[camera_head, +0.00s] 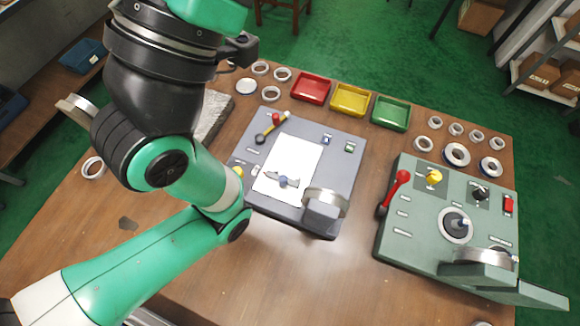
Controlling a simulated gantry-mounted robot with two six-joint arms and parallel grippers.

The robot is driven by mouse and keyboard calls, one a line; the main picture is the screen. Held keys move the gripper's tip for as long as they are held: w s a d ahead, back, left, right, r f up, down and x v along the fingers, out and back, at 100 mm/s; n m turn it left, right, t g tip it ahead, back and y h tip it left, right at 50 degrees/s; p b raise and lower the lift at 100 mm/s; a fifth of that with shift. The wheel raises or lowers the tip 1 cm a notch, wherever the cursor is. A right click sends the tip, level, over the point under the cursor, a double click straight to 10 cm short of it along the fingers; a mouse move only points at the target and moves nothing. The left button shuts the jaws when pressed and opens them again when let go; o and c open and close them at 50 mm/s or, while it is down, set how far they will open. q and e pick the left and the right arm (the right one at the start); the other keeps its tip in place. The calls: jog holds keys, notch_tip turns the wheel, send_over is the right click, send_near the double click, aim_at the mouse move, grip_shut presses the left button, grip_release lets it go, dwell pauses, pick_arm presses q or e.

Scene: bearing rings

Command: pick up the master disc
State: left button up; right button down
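My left arm (180,185) comes in from the lower left, bends over the left part of the table and rises out of the top of the picture. A black part of that arm (240,50) shows just above and behind the disc's area. The fingers of my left gripper do not show. My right arm and gripper are not in view.
Metal rings (271,94) lie near the disc; one ring (93,167) lies apart at left. Red (311,88), yellow (350,100) and green (391,113) trays line the back. A grey fixture (345,165) and a green fixture (410,235) occupy the middle and right. The front centre is clear.

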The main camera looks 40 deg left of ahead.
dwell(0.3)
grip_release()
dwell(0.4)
